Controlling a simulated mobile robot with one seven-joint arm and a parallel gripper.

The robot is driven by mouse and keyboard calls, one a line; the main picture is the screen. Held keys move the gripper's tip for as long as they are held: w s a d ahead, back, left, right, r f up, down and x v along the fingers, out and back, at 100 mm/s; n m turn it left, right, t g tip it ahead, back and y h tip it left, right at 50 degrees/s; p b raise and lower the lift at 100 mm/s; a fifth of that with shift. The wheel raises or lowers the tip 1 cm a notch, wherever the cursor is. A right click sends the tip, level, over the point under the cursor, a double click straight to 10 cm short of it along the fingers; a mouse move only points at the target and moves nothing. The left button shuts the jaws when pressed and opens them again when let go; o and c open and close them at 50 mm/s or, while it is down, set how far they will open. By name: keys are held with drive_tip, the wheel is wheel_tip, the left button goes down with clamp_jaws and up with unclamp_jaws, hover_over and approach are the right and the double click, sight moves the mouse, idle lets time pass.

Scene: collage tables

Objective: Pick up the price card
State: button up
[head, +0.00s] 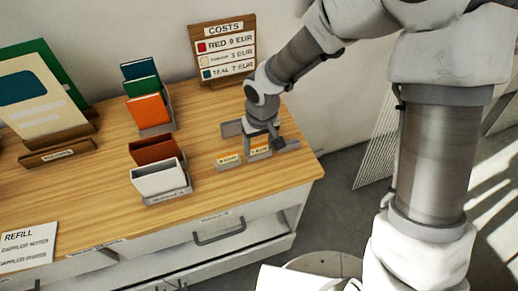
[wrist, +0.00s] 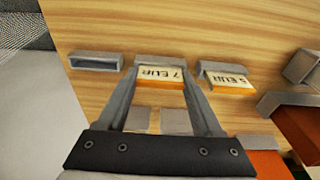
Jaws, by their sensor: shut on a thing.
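A cream price card with an orange lower edge, reading "7 EUR" (wrist: 160,73), stands between the two fingers of my gripper (wrist: 160,82) in the wrist view. The fingers are shut on its sides. A grey holder shows just behind it, and I cannot tell whether the card is clear of it. In the head view my gripper (head: 260,138) points down over the table's right end, with the card (head: 259,151) below it. A second card reading "5 EUR" (wrist: 230,80) sits in its holder beside it, and shows in the head view (head: 228,160) too.
An empty grey holder (wrist: 96,62) is on the other side. Racks with orange (head: 147,111) and white (head: 159,180) items stand left on the wooden table (head: 95,190). A "COSTS" board (head: 224,52) stands behind. A drawer handle (head: 219,231) is in front.

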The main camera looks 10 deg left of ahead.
drive_tip(key=shift+c, duration=0.9)
